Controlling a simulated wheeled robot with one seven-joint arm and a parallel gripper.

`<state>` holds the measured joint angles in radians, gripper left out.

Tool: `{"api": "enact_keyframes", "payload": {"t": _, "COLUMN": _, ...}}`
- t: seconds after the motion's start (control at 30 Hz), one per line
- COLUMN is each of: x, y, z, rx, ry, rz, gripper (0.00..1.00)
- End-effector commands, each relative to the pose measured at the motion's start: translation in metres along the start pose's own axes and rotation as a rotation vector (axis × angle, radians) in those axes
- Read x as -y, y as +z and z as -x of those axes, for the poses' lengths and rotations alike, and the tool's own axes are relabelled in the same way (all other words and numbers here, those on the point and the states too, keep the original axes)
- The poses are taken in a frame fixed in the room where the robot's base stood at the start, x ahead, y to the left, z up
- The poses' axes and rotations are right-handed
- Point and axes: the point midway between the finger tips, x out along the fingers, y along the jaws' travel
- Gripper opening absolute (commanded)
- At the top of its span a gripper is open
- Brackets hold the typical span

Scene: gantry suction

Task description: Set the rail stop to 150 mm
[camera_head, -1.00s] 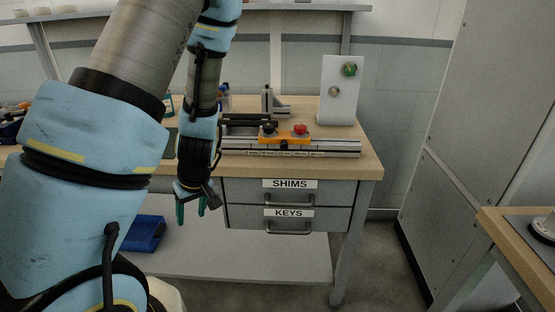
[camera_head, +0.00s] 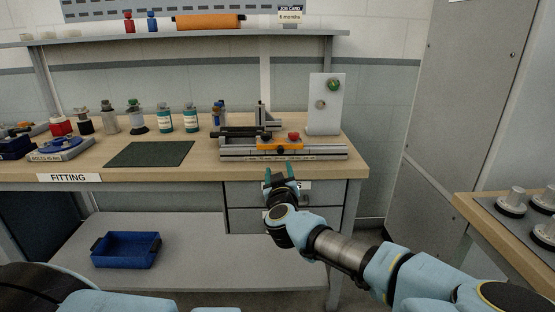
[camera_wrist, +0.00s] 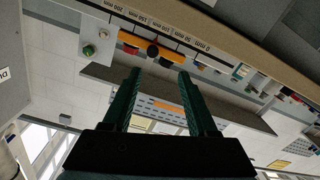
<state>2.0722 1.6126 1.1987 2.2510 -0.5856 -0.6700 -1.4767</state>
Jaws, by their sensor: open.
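The rail (camera_head: 235,153) lies along the front of the bench top, with a printed mm scale on its front face. My gripper (camera_head: 279,173) is open and empty, in front of and below the rail, apart from the stop.
A dark mat (camera_head: 150,154) and several bottles lie left. Drawers sit below the bench edge behind my gripper. A second table (camera_head: 470,203) stands at right; a blue bin (camera_head: 125,252) is on the lower shelf.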

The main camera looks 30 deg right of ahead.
Motion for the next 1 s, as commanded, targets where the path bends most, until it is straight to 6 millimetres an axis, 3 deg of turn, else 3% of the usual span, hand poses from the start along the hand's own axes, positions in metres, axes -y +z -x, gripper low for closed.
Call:
{"api": "enact_keyframes", "payload": {"t": 0.17, "x": -0.013, "y": -0.002, "z": -0.006, "rx": -0.011, "ry": 0.036, "rz": 0.006, "gripper": 0.58}}
{"api": "enact_keyframes", "payload": {"t": 0.7, "x": -0.014, "y": -0.003, "z": -0.094, "rx": -0.009, "ry": 0.031, "rz": 0.003, "gripper": 0.58}}
{"api": "enact_keyframes", "payload": {"t": 1.0, "x": -0.014, "y": -0.001, "z": -0.106, "rx": -0.008, "ry": 0.029, "rz": 0.005, "gripper": 0.58}}
